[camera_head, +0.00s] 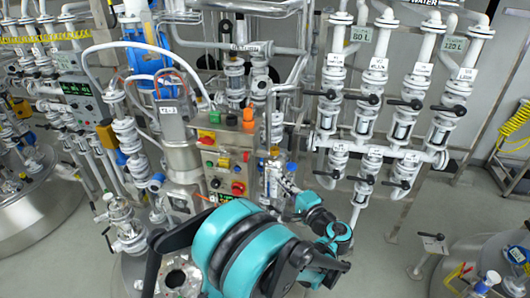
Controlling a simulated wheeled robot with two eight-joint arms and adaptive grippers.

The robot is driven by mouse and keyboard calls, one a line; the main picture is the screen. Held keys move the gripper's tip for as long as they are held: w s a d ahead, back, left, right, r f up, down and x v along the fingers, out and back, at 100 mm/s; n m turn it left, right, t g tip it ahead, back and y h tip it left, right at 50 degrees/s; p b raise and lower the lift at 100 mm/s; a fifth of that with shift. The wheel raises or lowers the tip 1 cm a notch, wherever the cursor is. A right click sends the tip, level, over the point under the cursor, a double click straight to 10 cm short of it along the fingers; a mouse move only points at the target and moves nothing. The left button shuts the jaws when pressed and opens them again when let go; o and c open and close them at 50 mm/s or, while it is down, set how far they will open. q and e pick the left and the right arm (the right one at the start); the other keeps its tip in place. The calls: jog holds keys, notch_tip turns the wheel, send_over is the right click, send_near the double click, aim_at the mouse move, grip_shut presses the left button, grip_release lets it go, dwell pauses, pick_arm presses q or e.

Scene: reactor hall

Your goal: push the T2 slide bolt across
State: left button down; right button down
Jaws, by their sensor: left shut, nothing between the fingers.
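I cannot make out the T2 slide bolt or its label; it is either hidden or too small to tell. My teal and black left arm fills the lower middle of the head view. Its small left gripper (284,182) points up and left, just right of the steel control panel (214,185). The gripper looks shut and empty. I cannot tell whether its fingertips touch anything. My right gripper is not in view.
The panel carries coloured buttons and a red switch. A rack of white vertical pipes (373,86) with black valve handles stands to the right. A steel vessel (38,205) is at the left, and another (485,262) at lower right. Grey floor between is mostly clear.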

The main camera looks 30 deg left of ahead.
pick_arm(q)
jog(key=p, duration=0.1)
send_near(241, 160)
jog(key=w+a+r, duration=0.2)
jog(key=w, duration=0.3)
jog(key=shift+a+f, duration=0.2)
jog(key=shift+a, duration=0.1)
jog(key=a+b, duration=0.1)
jog(key=a, duration=0.1)
jog(key=s+a+b, duration=0.1)
jog(key=a, duration=0.1)
jog(key=shift+s+a+f, duration=0.1)
jog(key=shift+s+a, duration=0.05)
jog(key=shift+a, duration=0.35)
